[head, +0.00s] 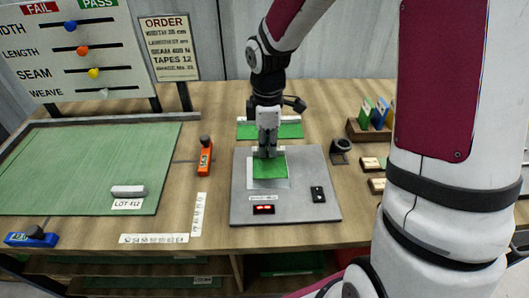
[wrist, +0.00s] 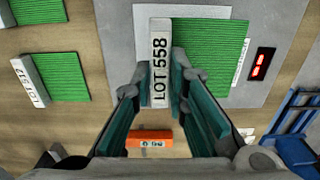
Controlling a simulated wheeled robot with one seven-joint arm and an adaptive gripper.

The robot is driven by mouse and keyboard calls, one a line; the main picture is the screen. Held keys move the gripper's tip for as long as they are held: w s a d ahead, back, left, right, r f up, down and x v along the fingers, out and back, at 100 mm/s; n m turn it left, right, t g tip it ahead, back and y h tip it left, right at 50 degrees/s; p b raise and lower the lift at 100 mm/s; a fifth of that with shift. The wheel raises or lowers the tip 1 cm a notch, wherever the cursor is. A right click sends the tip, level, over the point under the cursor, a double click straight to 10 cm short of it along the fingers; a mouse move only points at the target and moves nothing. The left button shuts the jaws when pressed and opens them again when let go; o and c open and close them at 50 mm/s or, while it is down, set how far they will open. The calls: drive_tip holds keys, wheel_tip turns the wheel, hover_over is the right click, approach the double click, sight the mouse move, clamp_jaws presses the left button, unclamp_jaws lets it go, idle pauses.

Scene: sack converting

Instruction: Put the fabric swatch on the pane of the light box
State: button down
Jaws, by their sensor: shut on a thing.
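The green fabric swatch (head: 270,168) has a white bar (wrist: 160,64) marked LOT 558 along one edge. My gripper (head: 267,153) is shut on this bar, and its fingertips (wrist: 160,85) show on either side of it in the wrist view. The swatch's green cloth (wrist: 210,48) lies over the pale pane (wrist: 205,11) of the grey light box (head: 240,188). I cannot tell whether the cloth touches the pane or hangs just above it. Part of the pane shows around the swatch. The light box has a lit red display (head: 264,210).
Another green swatch (head: 291,131) lies behind the light box. A large green cloth (head: 70,165) covers the left of the bench (head: 170,217). An orange tool (head: 205,158) lies left of the box, with a dark round holder (head: 341,146) and a wooden rack (head: 357,131) to its right.

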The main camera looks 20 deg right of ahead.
drive_tip(key=shift+w+f, duration=0.1)
drive_tip(key=shift+w, duration=0.45)
drive_tip(key=shift+f, duration=1.7)
drive_tip(key=shift+f, duration=0.15)
drive_tip(key=c, duration=1.6)
unclamp_jaws()
